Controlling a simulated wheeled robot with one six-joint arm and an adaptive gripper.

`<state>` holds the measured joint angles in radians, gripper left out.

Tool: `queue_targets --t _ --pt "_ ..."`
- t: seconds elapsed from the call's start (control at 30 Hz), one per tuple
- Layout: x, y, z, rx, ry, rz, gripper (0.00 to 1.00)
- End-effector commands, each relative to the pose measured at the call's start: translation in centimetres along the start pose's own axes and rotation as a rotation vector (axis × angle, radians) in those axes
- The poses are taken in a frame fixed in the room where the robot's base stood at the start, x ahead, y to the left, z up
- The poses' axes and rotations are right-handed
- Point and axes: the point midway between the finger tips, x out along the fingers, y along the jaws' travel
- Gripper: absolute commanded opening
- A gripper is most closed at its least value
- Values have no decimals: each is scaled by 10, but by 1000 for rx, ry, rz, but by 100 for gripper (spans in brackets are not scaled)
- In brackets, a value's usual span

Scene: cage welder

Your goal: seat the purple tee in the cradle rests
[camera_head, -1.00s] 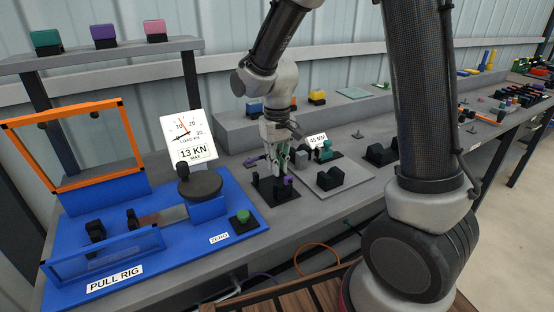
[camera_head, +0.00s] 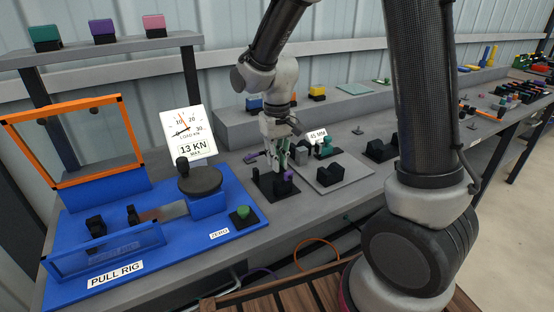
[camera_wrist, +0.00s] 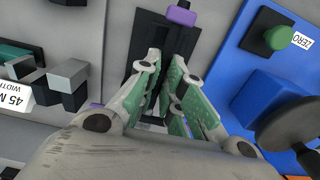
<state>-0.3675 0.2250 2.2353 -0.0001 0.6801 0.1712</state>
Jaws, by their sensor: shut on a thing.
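My gripper (camera_head: 277,168) points down over a black cradle base (camera_head: 264,190) on the bench. The wrist view also shows the black base (camera_wrist: 147,25) behind the fingertips (camera_wrist: 166,72). The fingers are close together and shut on a part of the purple tee (camera_head: 290,175) that they mostly hide. One purple end shows beside a black block (camera_head: 283,187), and it also shows at the top of the wrist view (camera_wrist: 182,15). Another purple bit shows left of the fingers. I cannot tell whether the tee touches the rests.
The blue pull rig (camera_head: 240,233) with its green button (camera_head: 242,212) stands close on the left. A grey plate (camera_head: 345,182) with black blocks and a 45 MM sign (camera_head: 317,136) stands close on the right. A raised grey ledge runs behind.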

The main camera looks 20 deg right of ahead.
Motion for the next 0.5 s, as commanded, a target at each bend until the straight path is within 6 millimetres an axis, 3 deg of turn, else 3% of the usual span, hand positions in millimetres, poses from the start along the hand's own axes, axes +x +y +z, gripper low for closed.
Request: queue_targets --t 0.5 --pt "4 0 0 0 -1 0 0"
